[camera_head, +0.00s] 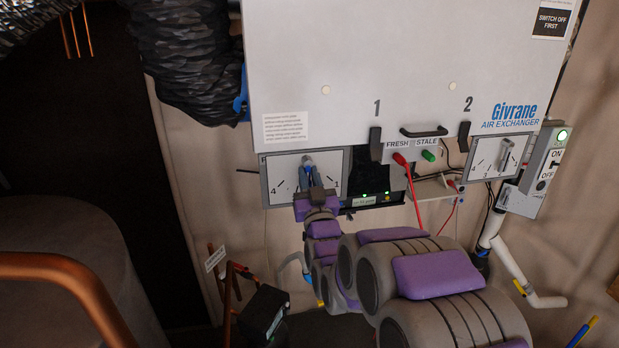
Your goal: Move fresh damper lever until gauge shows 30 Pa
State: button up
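The left damper plate (335,157), a white panel with a dial scale, is mounted below the air exchanger; the digits 4 and 1 show at its lower corners. The tip of a grey lever (308,160) shows near its top middle. My gripper (310,174) is at this lever, its two narrow fingers pointing up at it. Whether the fingers are closed on the lever is too small to tell. My gripper and wrist hide the plate's lower middle.
The white air exchanger (400,60) has FRESH and STALE ports, with a red probe (400,160) and a green plug (428,156). Another lever plate (484,160) and an ON/OFF switch (545,160) are at right. A copper pipe (60,270) is at lower left.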

jog(key=shift+a, duration=0.15)
grip_shut()
jog(key=shift+d+n+b, duration=0.25)
jog(key=shift+n+b, duration=0.05)
jog(key=shift+b, duration=0.1)
jog(key=shift+w+d+r+n+g+y+b, duration=0.1)
jog(key=shift+n+g+y+b, duration=0.15)
jog(key=shift+n+y+b, duration=0.45)
jog(key=shift+d+n+g+y+b, duration=0.15)
jog(key=shift+n+g+y+b, duration=0.2)
jog(key=shift+n, duration=0.75)
jog(key=shift+w+d+r+n+g+y+b, duration=0.1)
jog(key=shift+n+y+b, duration=0.25)
jog(key=shift+n+b, duration=0.4)
